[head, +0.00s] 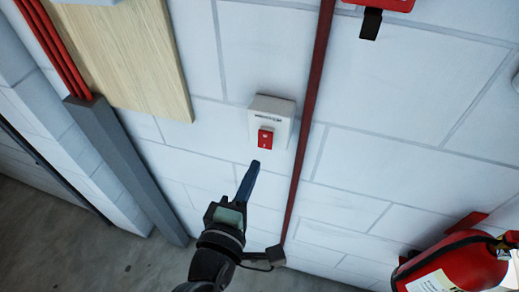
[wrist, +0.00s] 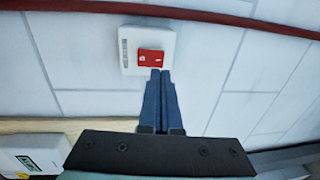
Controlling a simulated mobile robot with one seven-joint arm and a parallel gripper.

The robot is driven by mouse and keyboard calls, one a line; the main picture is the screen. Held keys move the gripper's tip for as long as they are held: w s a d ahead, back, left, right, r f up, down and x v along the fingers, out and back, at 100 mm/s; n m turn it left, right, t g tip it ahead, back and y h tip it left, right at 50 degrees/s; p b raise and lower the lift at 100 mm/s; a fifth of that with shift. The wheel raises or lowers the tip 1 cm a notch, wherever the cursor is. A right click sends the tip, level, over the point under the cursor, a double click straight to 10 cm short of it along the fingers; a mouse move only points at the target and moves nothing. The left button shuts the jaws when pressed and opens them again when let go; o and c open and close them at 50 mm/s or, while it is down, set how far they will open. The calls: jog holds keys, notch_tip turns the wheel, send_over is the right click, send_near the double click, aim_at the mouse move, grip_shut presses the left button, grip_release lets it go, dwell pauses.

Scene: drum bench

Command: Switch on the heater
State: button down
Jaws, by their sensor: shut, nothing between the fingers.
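A white switch box (head: 284,108) is fixed to the block wall, with a red rocker switch (head: 265,138) on it and small dark lettering above the rocker. The box also shows in the wrist view (wrist: 128,42), with the red rocker (wrist: 151,57) on it. My gripper (head: 254,164) is shut and empty, its blue fingers together. Its tips are just below the rocker in the head view. In the wrist view the fingertips (wrist: 160,71) overlap the rocker's lower edge. I cannot tell whether they touch it. The heater itself is not identifiable in view.
A dark red pipe (head: 312,90) runs up the wall close to the right of the box. A wooden board (head: 125,55) and a grey duct with red cables (head: 125,160) are at left. A fire extinguisher (head: 455,265) is at lower right.

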aim_at(264, 147)
jog(key=p+x, duration=0.1)
jog(key=x, duration=0.3)
jog(key=shift+w+d, duration=0.1)
jog(key=shift+w, duration=0.25)
jog(key=shift+w+f+b, duration=0.1)
jog(key=shift+f+b, duration=0.1)
jog(key=shift+b, duration=0.2)
jog(key=shift+w+r+b, duration=0.1)
jog(key=shift+r+b, duration=0.05)
jog(key=shift+b, duration=0.15)
